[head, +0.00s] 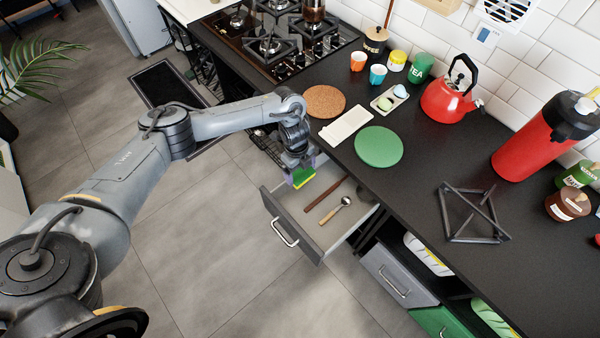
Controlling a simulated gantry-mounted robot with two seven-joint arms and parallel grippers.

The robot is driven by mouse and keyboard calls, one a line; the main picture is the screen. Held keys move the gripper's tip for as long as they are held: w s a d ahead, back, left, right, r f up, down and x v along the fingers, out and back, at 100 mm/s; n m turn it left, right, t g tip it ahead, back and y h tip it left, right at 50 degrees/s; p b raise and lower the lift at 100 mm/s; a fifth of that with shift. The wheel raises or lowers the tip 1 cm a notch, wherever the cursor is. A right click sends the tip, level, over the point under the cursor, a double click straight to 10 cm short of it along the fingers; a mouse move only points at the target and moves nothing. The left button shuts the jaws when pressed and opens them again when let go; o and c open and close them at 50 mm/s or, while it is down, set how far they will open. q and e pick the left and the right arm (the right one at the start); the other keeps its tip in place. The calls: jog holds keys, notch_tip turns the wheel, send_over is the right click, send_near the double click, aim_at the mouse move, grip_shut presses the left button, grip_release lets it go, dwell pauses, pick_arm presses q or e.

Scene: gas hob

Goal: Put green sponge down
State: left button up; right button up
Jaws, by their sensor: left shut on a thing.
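The green sponge (301,180) with a yellow layer is held in my left gripper (299,172), which is shut on it. The gripper and sponge are over the far-left corner of an open grey drawer (318,240). I cannot tell whether the sponge touches the drawer. My right gripper is out of view.
The drawer holds a brown stick (326,195) and a spoon (336,211). On the black counter (420,160) are a cork mat (324,101), a white slab (346,126), a green disc (379,146), a red kettle (450,98) and a dark wire frame (472,213).

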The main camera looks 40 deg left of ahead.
aim_at(299, 171)
pick_arm(q)
jog(key=shift+f, duration=0.95)
jog(key=shift+f, duration=0.1)
jog(key=shift+f+b, duration=0.4)
jog(key=shift+f, duration=0.1)
jog(key=o, duration=0.7)
jog(key=shift+o, duration=0.2)
jog(key=shift+r, duration=0.15)
